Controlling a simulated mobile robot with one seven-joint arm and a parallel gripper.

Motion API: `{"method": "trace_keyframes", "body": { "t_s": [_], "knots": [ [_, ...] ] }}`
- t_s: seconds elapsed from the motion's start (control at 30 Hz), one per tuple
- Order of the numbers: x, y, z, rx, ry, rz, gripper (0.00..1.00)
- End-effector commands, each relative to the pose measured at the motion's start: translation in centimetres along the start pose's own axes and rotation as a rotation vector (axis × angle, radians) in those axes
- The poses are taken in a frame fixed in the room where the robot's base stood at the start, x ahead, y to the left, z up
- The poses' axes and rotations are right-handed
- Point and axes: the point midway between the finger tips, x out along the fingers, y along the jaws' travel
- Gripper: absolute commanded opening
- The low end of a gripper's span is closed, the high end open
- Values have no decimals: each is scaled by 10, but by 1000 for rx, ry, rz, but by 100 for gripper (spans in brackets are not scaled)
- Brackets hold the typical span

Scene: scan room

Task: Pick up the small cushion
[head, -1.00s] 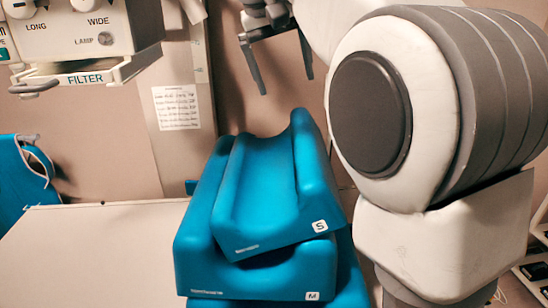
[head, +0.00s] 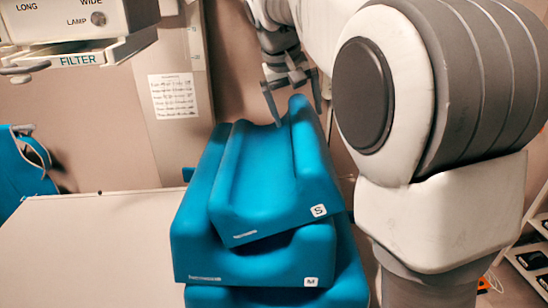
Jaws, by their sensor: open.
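The small cushion (head: 262,195) is blue, with a trough along its length and a white "S" label at its near right corner. It lies on top of a larger blue cushion marked "M" (head: 250,262), set at a slight angle to it. My gripper (head: 294,112) is open and points down at the far end of the small cushion. One finger shows in front of or beside the cushion's far raised edge. I cannot tell whether it touches.
Another blue cushion (head: 345,285) lies under the stack. A white table (head: 85,250) has clear room left of the stack. A machine housing with a "FILTER" plate (head: 78,60) hangs at upper left. A blue garment (head: 22,165) hangs at the left. A shelf (head: 530,265) stands at lower right.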

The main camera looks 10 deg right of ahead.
Motion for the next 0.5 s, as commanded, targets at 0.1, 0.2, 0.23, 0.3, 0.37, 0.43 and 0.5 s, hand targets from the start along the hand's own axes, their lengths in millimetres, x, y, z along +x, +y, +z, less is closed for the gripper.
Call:
{"method": "trace_keyframes", "body": {
  "t_s": [0.1, 0.2, 0.23, 0.3, 0.37, 0.43, 0.5],
  "knots": [
    [20, 3, -1, 0, -5, 2, 100],
    [32, 3, -1, 0, -3, 1, 100],
    [34, 3, -1, 0, -2, 1, 100],
    [37, 2, -1, 0, -2, 1, 100],
    [37, 2, -1, 0, -2, 1, 100],
    [37, 2, -1, 0, -1, 1, 100],
    [37, 2, -1, 0, -1, 1, 100]
  ]
}}
